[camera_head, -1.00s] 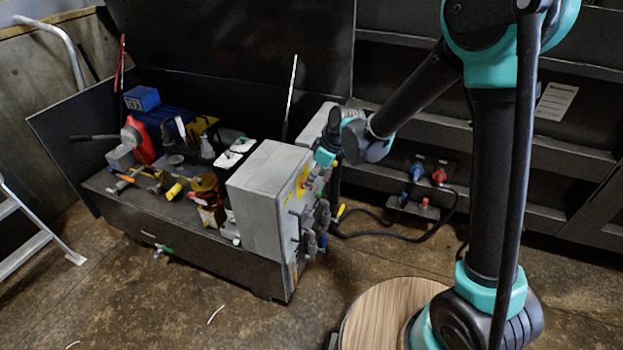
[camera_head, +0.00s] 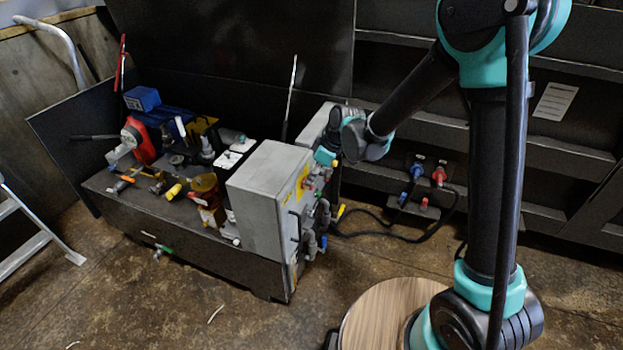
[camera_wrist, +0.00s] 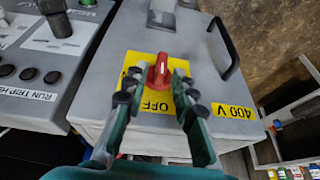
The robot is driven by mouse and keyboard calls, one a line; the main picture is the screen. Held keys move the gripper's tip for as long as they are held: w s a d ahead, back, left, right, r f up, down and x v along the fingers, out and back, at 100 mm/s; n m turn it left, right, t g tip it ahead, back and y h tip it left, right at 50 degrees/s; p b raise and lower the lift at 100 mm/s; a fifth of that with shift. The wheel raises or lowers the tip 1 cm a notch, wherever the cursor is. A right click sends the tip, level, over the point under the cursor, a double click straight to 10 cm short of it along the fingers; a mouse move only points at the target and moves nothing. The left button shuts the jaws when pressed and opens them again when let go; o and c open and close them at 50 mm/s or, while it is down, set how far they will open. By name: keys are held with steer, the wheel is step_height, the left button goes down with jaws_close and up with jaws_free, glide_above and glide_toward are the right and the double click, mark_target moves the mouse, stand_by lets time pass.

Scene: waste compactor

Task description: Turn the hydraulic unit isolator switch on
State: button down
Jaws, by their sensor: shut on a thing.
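The isolator switch is a red rotary knob (camera_wrist: 161,72) on a yellow plate (camera_wrist: 147,60), on the face of a grey electrical box. Its grip stands roughly upright in the wrist view, with the word OFF just below it. My gripper (camera_wrist: 157,84) has one finger on each side of the knob and is shut on it. The fingers partly cover the plate, so other markings on it are hidden. In the head view my gripper (camera_head: 325,157) is at the right side of the grey box (camera_head: 262,205), and the knob is too small there to make out clearly.
A black handle (camera_wrist: 225,48) and a yellow 400 V label (camera_wrist: 234,111) are on the box, right of the knob. A control panel with black buttons (camera_wrist: 30,74) adjoins at left. Hydraulic parts crowd the unit; blue and red connectors (camera_head: 439,175) with cables lie behind.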

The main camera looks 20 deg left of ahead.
steer(key=g, duration=0.3)
steer(key=w+f+m+g, duration=0.1)
steer(key=g, duration=0.2)
steer(key=w+m+g+y, duration=0.1)
steer(key=g, duration=0.2)
steer(key=shift+w+d+f, duration=0.1)
steer(key=shift+w+f, duration=0.05)
steer(key=shift+w, duration=0.05)
stand_by(0.5)
steer(key=c, duration=1.6)
jaws_free()
step_height(320, 180, up, 10)
